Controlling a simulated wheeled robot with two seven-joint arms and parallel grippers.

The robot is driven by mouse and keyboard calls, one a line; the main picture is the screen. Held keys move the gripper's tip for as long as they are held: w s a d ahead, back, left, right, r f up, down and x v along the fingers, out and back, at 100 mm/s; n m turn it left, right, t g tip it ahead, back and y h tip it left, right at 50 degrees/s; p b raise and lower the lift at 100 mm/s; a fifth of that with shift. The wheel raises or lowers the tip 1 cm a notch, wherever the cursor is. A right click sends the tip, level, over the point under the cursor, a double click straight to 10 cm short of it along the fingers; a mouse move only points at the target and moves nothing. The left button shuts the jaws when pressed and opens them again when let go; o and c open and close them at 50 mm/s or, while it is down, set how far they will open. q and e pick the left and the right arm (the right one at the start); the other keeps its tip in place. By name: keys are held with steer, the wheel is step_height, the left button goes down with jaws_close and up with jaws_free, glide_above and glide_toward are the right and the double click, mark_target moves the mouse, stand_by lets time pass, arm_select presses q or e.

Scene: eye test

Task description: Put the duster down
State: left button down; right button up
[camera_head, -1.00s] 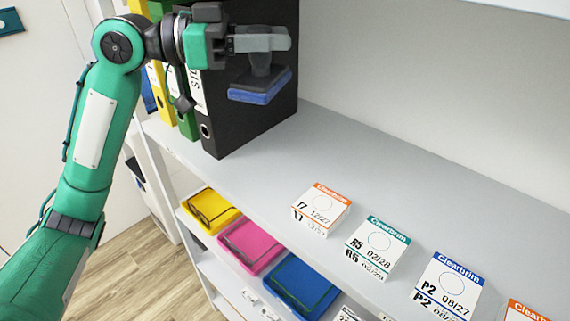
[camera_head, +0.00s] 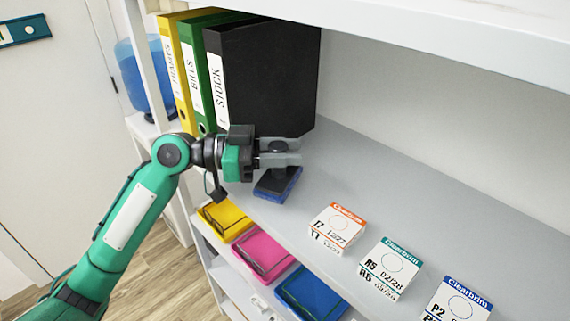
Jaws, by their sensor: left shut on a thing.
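The duster (camera_head: 277,184) is a dark block with a blue pad underneath and a dark knob on top. My left gripper (camera_head: 292,153) is shut on the duster's knob, which is partly hidden between the fingers. The duster is low over the front part of the grey shelf (camera_head: 360,185), in front of the black binder. I cannot tell whether its pad touches the shelf. My right gripper is not in view.
A black binder (camera_head: 265,80), a green binder (camera_head: 201,70) and a yellow binder (camera_head: 172,70) stand at the shelf's left end. Small labelled boxes, such as the orange-topped one (camera_head: 338,225), line the front right. Coloured cases, including a pink one (camera_head: 263,254), lie below. The shelf's middle is clear.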

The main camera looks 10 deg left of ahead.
mark_target(271, 169)
arm_select(q)
step_height(271, 169, down, 3)
steer(key=shift+f+p, duration=0.2)
steer(key=shift+p, duration=0.25)
steer(key=shift+f, duration=0.45)
steer(key=c, duration=1)
jaws_free()
steer(key=shift+c, duration=0.2)
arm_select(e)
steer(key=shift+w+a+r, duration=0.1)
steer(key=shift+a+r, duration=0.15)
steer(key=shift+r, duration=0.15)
arm_select(q)
steer(key=shift+a, duration=0.15)
steer(key=b+v, duration=0.5)
steer(key=v, duration=0.6)
steer(key=shift+a+r+b, duration=0.2)
steer(key=shift+a+b, duration=0.2)
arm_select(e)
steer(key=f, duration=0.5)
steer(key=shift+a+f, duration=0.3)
